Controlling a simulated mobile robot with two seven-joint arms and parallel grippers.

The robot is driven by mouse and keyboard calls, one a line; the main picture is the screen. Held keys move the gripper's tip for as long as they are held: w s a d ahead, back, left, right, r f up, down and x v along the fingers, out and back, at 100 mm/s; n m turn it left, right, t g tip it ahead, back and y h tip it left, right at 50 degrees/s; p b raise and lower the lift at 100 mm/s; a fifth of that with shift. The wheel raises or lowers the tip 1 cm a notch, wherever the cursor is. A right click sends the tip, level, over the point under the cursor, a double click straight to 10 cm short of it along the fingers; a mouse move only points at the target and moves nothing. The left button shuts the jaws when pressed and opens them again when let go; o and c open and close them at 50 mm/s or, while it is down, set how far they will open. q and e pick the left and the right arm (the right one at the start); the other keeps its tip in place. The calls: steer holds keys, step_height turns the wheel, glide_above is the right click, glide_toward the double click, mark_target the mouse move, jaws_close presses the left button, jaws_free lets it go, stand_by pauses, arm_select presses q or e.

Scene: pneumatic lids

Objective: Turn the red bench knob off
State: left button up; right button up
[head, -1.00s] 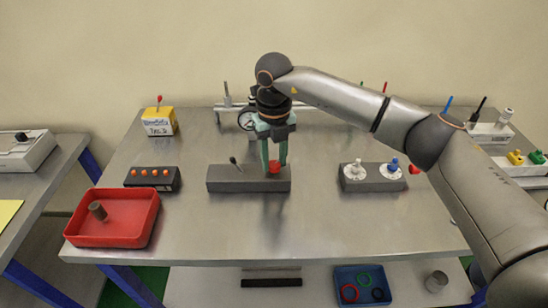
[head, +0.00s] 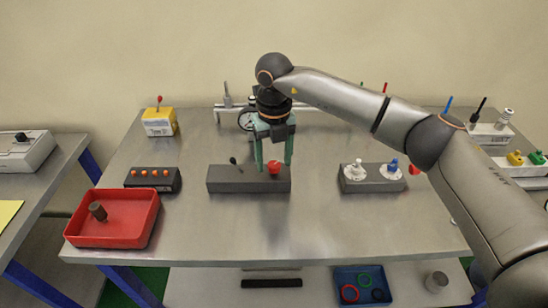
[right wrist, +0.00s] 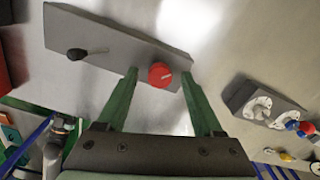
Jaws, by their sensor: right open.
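The red bench knob (head: 274,167) is at the right end of a dark grey block (head: 232,181) in the middle of the bench. My right gripper (head: 274,163) comes down over that end of the block. Its green fingers are open and stand apart on either side of the knob. In the right wrist view the knob (right wrist: 160,75) lies between the fingertips, with gaps on both sides, and a pale mark shows on its face. My left gripper is not in view.
A black lever (head: 234,161) stands on the same block, left of the knob. A grey block with white and blue valves (head: 372,179) is to the right. A red tray (head: 112,232) and a box with orange buttons (head: 152,178) are to the left. The bench front is clear.

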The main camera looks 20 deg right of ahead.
mark_target(274, 165)
step_height(274, 165, up, 12)
steer(key=b, duration=0.1)
steer(key=shift+r, duration=0.25)
stand_by(0.5)
